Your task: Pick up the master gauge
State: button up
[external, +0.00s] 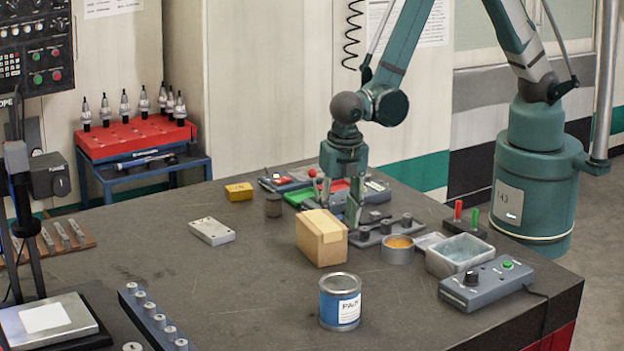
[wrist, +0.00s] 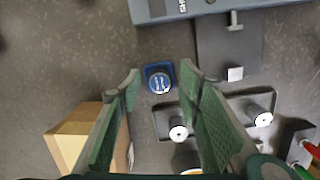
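A small blue square piece with a round, marked top (wrist: 159,78) sits on the dark table in the wrist view. It may be the master gauge, but its label is too small to read. My gripper (wrist: 160,80) is above it, with green-padded fingers spread on either side and nothing seen between them except this piece below. In the external view my gripper (external: 338,205) points down behind the cardboard box, and the blue piece is hidden there. I cannot tell how far the fingertips are above it.
The cardboard box (external: 321,239) stands close to my gripper, also in the wrist view (wrist: 78,134). A dark plate with upright pegs (external: 375,236) and a round tin (external: 398,249) are to the right. A paint can (external: 340,301) stands in front. The table's left middle is mostly clear.

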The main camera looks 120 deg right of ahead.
aim_at(339, 216)
dwell(0.3)
jog(key=c, duration=1)
jog(key=shift+c, duration=0.2)
jog(key=shift+r, duration=0.2)
notch_tip(339, 216, up, 10)
jog(key=b, duration=0.1)
jog(key=shift+f, duration=0.2)
dwell(0.5)
